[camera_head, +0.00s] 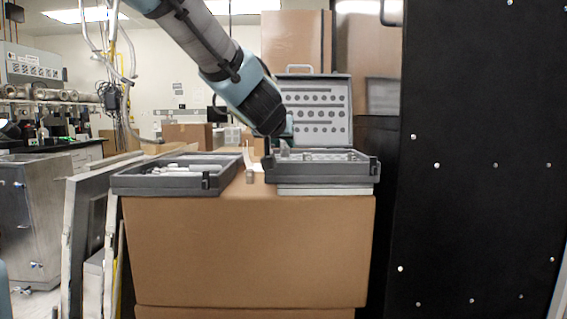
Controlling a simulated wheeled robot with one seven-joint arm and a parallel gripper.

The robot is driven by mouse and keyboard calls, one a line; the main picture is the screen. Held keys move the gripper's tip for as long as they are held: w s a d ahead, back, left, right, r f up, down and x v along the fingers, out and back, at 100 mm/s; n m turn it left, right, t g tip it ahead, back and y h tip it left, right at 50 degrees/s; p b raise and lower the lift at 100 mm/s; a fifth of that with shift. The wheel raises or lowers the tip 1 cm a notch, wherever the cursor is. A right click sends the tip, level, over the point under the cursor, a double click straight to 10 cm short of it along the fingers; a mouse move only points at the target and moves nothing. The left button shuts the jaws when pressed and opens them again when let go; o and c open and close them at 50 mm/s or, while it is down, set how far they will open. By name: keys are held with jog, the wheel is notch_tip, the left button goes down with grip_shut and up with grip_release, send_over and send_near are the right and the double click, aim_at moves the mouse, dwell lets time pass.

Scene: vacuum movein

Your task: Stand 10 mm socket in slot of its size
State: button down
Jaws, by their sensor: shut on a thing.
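My gripper (279,146) is at the left part of the open grey socket case (325,174), low over its tray. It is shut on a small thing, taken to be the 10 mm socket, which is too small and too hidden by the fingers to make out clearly. The case's raised lid (343,100) stands behind, with rows of dark round marks. Low light-grey shapes show inside the case; single slots and their sizes cannot be read. Whether the held thing touches the tray cannot be told.
A second open grey case (165,188) with light parts in it lies to the left. Both cases rest on a large cardboard box (245,255). A small tan object (249,176) stands between them. A black panel (480,200) rises close on the right.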

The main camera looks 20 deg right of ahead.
aim_at(284, 155)
jog(key=shift+f+b, duration=0.7)
jog(key=shift+f, duration=0.6)
jog(key=shift+f, duration=0.1)
jog(key=shift+f, duration=0.15)
jog(key=c, duration=1)
grip_release()
jog(key=shift+o, duration=0.2)
jog(key=shift+r, duration=0.2)
